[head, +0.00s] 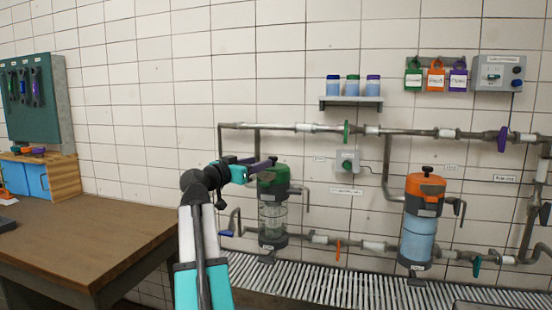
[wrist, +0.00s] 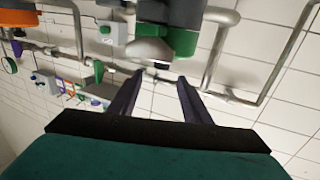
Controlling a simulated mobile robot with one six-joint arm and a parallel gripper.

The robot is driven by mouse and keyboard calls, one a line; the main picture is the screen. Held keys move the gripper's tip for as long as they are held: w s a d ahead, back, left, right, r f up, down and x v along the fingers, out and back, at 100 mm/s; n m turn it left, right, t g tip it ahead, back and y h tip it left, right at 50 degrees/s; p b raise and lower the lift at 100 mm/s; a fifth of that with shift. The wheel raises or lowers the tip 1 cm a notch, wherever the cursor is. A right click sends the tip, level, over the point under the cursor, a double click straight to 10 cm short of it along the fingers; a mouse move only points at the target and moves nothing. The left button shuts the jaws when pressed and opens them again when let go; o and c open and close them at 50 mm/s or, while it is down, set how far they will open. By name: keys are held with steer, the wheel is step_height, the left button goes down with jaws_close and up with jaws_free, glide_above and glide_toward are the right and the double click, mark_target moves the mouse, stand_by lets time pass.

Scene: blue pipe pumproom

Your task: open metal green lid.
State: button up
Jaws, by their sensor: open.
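The green lid (head: 274,180) caps a clear glass canister (head: 272,212) on the left of the pipework in the head view. It looks seated on the canister, with a dark top partly behind my fingers. My gripper (head: 268,163) is at the lid's top, in front of it in this view. In the wrist view my gripper (wrist: 160,82) has its two dark fingers spread apart with nothing between the tips. A green part (wrist: 182,42) that looks like the lid is just beyond the fingertips, beside a silvery rounded piece. I cannot tell whether anything touches.
An orange-lidded canister (head: 424,188) with blue contents stands to the right. Pipes with a green valve (head: 346,132) run above and behind. A shelf (head: 350,101) with jars is higher up. A slatted grate (head: 330,290) lies below, and a wooden table (head: 85,235) is at left.

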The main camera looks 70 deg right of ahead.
mark_target(279, 164)
steer(key=shift+w, duration=0.1)
steer(key=p+x, duration=0.1)
steer(key=x, duration=1.2)
steer(key=shift+d+p, duration=0.3)
steer(key=shift+p, duration=0.05)
steer(key=shift+c, duration=0.2)
jaws_close()
